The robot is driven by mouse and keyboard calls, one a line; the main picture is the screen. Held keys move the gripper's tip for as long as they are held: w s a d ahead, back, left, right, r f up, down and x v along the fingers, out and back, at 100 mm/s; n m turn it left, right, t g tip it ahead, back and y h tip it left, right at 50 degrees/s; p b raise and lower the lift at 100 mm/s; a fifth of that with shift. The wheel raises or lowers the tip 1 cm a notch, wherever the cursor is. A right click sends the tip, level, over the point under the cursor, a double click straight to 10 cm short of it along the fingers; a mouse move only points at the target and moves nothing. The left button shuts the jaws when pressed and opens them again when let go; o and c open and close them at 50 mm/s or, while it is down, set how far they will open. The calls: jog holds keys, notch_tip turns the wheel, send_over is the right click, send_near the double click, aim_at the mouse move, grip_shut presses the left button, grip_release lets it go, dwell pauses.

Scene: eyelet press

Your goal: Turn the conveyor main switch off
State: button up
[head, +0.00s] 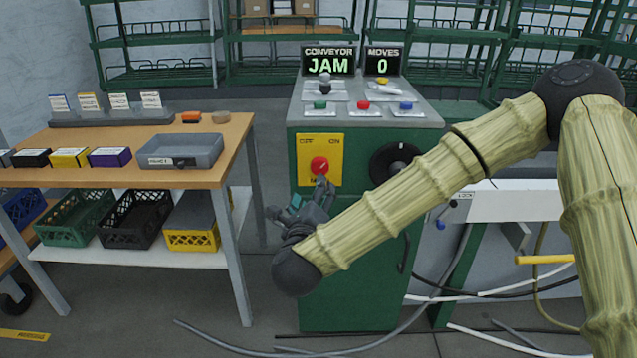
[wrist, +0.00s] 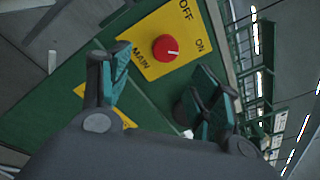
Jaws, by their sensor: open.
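The conveyor main switch is a round red knob (head: 319,166) on a yellow plate (head: 306,150) marked OFF and ON, on the front of a green cabinet (head: 345,265). In the wrist view the knob (wrist: 165,48) shows a white pointer line that points toward the ON lettering. My gripper (head: 318,192) is in front of the cabinet just below the knob. In the wrist view its teal-padded fingers are spread open, with the knob ahead between and beyond them. Nothing is held, and the fingers look apart from the knob.
A black dial (head: 396,164) sits right of the plate. Coloured buttons and small levers are on the cabinet top, below a display (head: 329,62) reading CONVEYOR JAM. A wooden table (head: 120,135) with boxes and a grey tray (head: 180,151) stands left. Cables lie on the floor.

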aim_at(318, 168)
jog(key=shift+m, duration=0.4)
jog(key=w, duration=0.3)
jog(key=w+d, duration=0.1)
jog(key=w, duration=0.3)
jog(key=w+r, duration=0.1)
jog(key=w, duration=0.3)
jog(key=shift+d+b, duration=0.2)
jog(key=shift+b, duration=0.2)
jog(key=c, duration=1)
